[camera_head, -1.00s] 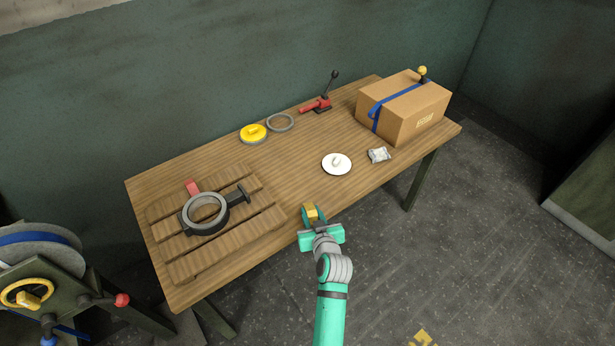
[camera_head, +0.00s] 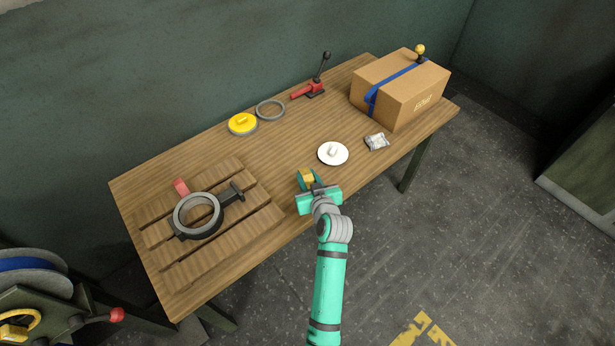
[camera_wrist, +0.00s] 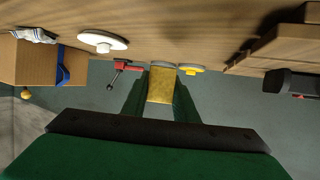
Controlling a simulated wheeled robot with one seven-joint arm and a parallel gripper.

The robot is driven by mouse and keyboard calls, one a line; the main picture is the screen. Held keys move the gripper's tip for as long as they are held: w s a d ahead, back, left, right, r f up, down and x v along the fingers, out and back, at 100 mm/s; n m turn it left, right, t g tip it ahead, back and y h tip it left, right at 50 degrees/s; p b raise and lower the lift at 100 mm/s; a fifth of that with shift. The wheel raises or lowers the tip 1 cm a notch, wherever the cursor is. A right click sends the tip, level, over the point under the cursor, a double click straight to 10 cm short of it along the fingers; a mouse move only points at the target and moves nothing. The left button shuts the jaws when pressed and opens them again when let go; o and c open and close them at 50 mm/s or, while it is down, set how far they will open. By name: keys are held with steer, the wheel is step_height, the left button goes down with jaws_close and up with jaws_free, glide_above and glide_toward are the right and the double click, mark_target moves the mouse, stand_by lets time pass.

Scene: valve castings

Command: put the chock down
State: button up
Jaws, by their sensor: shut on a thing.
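My gripper (camera_head: 309,178) is shut on a small yellow block, the chock (camera_head: 307,175). It is over the front edge area of the wooden table, just below the white disc in the head view. In the wrist view the chock (camera_wrist: 160,86) sits between the two green fingers, and the table surface fills the top of the picture. I cannot tell whether the chock touches the table; it looks held above it.
A white disc (camera_head: 324,157) and a silver packet (camera_head: 376,142) lie beyond my gripper. A strapped cardboard box (camera_head: 410,105) stands at the right end. The table's middle is bare.

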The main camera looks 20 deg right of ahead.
steer(key=shift+f, duration=3.25)
steer(key=shift+d, duration=0.1)
steer(key=shift+f, duration=0.25)
steer(key=o, duration=1.1)
steer(key=v, duration=1)
steer(key=shift+s+r, duration=0.2)
steer(key=shift+s, duration=0.15)
